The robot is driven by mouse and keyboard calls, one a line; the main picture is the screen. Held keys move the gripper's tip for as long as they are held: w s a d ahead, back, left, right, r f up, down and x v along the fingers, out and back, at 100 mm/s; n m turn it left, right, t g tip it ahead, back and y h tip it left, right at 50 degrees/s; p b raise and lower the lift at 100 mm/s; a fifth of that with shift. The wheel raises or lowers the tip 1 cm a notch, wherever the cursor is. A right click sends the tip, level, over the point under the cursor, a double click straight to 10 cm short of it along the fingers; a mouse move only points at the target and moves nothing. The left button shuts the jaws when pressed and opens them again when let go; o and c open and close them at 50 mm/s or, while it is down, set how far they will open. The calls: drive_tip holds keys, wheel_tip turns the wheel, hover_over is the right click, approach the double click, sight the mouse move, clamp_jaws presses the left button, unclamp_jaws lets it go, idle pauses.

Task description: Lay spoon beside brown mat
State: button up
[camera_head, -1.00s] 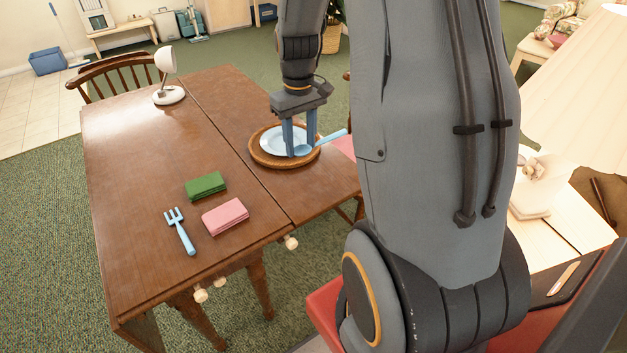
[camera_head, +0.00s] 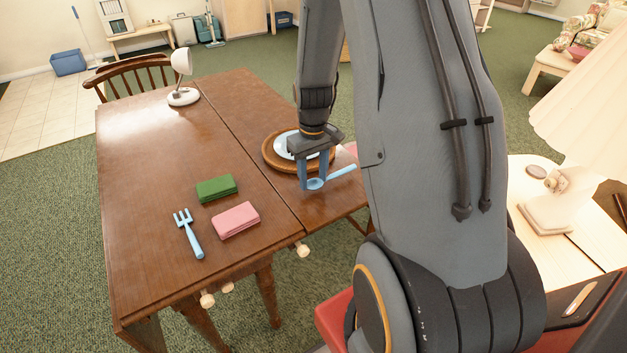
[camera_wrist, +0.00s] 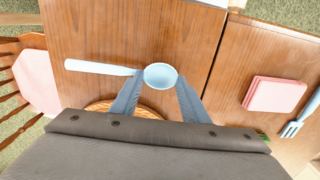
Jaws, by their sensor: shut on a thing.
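The light blue spoon (camera_head: 343,172) is held at its bowl by my gripper (camera_head: 313,187), with its handle pointing right in the head view. In the wrist view the bowl of the spoon (camera_wrist: 161,76) sits between the two fingertips (camera_wrist: 160,84), and the handle points left. The round brown mat (camera_head: 269,153) lies on the table behind my gripper, with a light plate (camera_head: 283,146) on it. My gripper partly hides both. The spoon is on the near side of the mat; I cannot tell its height above the table. The mat's edge (camera_wrist: 122,106) shows in the wrist view.
On the wooden table (camera_head: 150,150) lie a green folded cloth (camera_head: 216,188), a pink folded cloth (camera_head: 236,220) and a blue fork (camera_head: 188,234). A white lamp (camera_head: 183,95) stands at the far left. Bare table surrounds the spoon.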

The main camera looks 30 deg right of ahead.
drive_tip(key=shift+f, duration=0.95)
drive_tip(key=o, duration=1)
drive_tip(key=shift+f, duration=0.1)
wheel_tip(320, 180, up, 12)
drive_tip(key=b, duration=0.2)
drive_tip(key=s+a, duration=0.5)
drive_tip(key=s+a+r, duration=0.1)
drive_tip(key=s+a, duration=0.9)
drive_tip(key=shift+s+r, duration=0.1)
drive_tip(key=shift+r, duration=0.25)
